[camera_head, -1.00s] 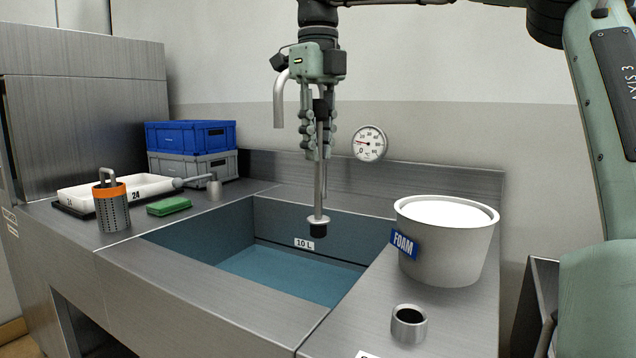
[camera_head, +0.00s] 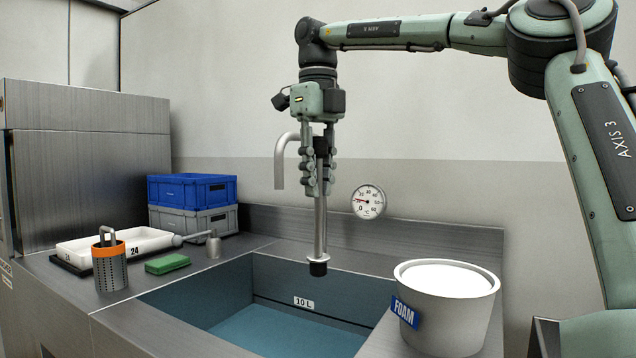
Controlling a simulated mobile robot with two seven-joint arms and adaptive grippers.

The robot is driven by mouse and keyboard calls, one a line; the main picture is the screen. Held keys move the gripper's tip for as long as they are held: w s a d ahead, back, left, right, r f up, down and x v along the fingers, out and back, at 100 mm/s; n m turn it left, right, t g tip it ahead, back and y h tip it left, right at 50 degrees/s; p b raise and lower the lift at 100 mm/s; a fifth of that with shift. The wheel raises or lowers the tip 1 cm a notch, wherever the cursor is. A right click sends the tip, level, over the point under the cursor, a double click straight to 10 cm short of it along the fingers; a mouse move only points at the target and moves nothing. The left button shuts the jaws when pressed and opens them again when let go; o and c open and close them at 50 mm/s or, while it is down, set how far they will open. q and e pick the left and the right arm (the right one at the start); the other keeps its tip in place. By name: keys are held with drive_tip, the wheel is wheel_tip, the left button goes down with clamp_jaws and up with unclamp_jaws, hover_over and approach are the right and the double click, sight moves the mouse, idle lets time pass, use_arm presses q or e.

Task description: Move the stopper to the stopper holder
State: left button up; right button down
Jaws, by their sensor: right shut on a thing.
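My right gripper (camera_head: 318,185) points down above the sink and is shut on the top of the stopper (camera_head: 319,240). The stopper is a long metal rod with a dark grip at its top and a black plug at its lower end. It hangs upright, its plug over the sink basin (camera_head: 275,335), which has blue water in it. The stopper holder is not clearly visible now; a short metal cup at the front right in the earlier frame is outside the current view. My left gripper is not in view.
A white bucket (camera_head: 466,320) labelled FOAM stands right of the basin. On the left counter are a perforated orange-rimmed cylinder (camera_head: 110,268), a green sponge (camera_head: 167,264), a white tray (camera_head: 75,246) and stacked crates (camera_head: 192,190). A curved spout (camera_head: 280,165) and a gauge (camera_head: 368,202) are at the wall.

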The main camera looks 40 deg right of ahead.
sight(318, 158)
drive_tip(key=shift+r, duration=1.75)
